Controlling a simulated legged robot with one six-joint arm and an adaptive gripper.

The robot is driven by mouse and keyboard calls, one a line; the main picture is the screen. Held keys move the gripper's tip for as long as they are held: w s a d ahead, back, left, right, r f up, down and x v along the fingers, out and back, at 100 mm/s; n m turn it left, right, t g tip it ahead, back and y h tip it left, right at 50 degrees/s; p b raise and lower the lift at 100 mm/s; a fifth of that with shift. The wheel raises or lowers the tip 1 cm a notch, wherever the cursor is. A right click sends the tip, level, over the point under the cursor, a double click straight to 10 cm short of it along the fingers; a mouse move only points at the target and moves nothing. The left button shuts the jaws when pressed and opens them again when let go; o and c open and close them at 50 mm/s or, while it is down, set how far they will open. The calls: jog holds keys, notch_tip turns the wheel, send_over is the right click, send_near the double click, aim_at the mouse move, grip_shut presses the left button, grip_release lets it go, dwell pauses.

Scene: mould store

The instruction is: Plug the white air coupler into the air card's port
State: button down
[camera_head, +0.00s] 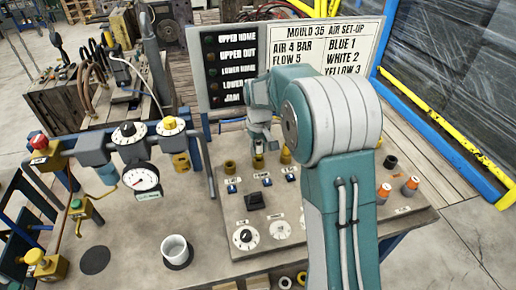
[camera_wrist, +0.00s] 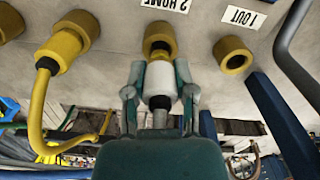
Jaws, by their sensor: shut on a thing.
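My gripper (camera_wrist: 160,88) is shut on the white coupler (camera_wrist: 160,78), with a finger on each side. The coupler is lined up with the brass port labelled 2 HOME (camera_wrist: 158,35) and its end overlaps the port's lower rim in the wrist view. I cannot tell how far it is in. The brass port labelled 1 OUT (camera_wrist: 232,55) is empty to the right. The air card (camera_head: 325,45) reads BLUE 1, WHITE 2, YELLOW 3. In the head view my gripper (camera_head: 260,145) is over the middle port of the row, and the coupler is mostly hidden.
A yellow hose (camera_wrist: 37,110) runs to another brass port (camera_wrist: 72,38) at the left. A pressure gauge (camera_head: 139,180), a white cup (camera_head: 175,249) and knobs stand left of the panel. Orange-tipped fittings (camera_head: 411,184) stand at the right. A dark lamp board (camera_head: 232,62) rises behind.

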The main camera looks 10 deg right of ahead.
jog(key=shift+f, duration=1.25)
dwell(1.8)
jog(key=shift+c, duration=1.8)
grip_release()
jog(key=o, duration=0.4)
jog(key=shift+c, duration=0.2)
jog(key=shift+r, duration=3.8)
